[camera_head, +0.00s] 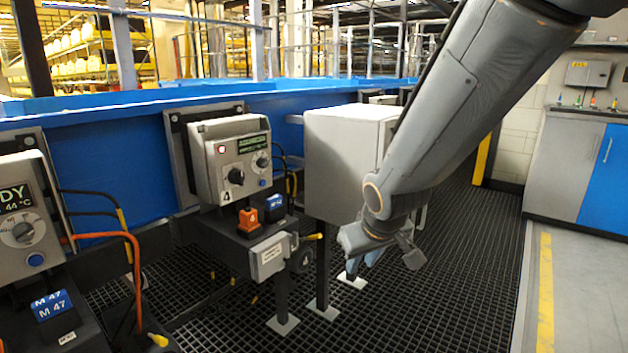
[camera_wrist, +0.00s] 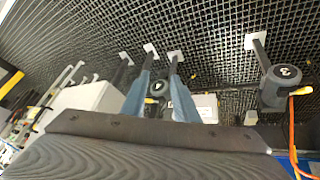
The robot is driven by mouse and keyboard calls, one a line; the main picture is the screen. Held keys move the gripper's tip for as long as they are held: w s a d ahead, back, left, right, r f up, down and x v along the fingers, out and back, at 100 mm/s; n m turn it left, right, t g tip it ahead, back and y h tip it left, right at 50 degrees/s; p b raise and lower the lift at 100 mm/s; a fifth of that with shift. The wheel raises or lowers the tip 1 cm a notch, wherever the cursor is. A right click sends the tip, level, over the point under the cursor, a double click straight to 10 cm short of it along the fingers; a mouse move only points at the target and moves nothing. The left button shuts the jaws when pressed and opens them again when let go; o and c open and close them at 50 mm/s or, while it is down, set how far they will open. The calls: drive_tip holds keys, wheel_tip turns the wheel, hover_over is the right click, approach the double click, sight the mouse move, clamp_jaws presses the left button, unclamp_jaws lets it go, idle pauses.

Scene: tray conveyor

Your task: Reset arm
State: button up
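My arm (camera_head: 450,110) reaches down from the upper right in the head view, bent at the wrist. My gripper (camera_head: 358,268) hangs low over the dark grating, to the right of the control boxes and below the grey cabinet. In the wrist view my gripper (camera_wrist: 162,62) shows two blue-grey fingers standing apart with a narrow gap between them. Nothing is held between them; a black round part seen in the gap lies farther off.
A grey cabinet (camera_head: 342,160) on posts stands just behind my gripper. A control box (camera_head: 232,160) with an orange block (camera_head: 249,220) and a blue block (camera_head: 274,207) below it is at the left. The blue conveyor (camera_head: 120,160) runs behind. Grating (camera_head: 450,270) at right is clear.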

drive_tip(key=s+r+m+g+p, duration=0.1)
drive_tip(key=s+r+g, duration=0.15)
drive_tip(key=s, duration=0.95)
drive_tip(key=s+r+g, duration=0.1)
drive_tip(key=s+g, duration=0.3)
drive_tip(key=s, duration=0.8)
drive_tip(key=d+r+m+p, duration=0.3)
drive_tip(key=d+r+p, duration=0.6)
drive_tip(key=p, duration=0.9)
drive_tip(key=shift+r+h, duration=0.4)
drive_tip(key=shift+r, duration=0.3)
drive_tip(key=shift+t, duration=0.25)
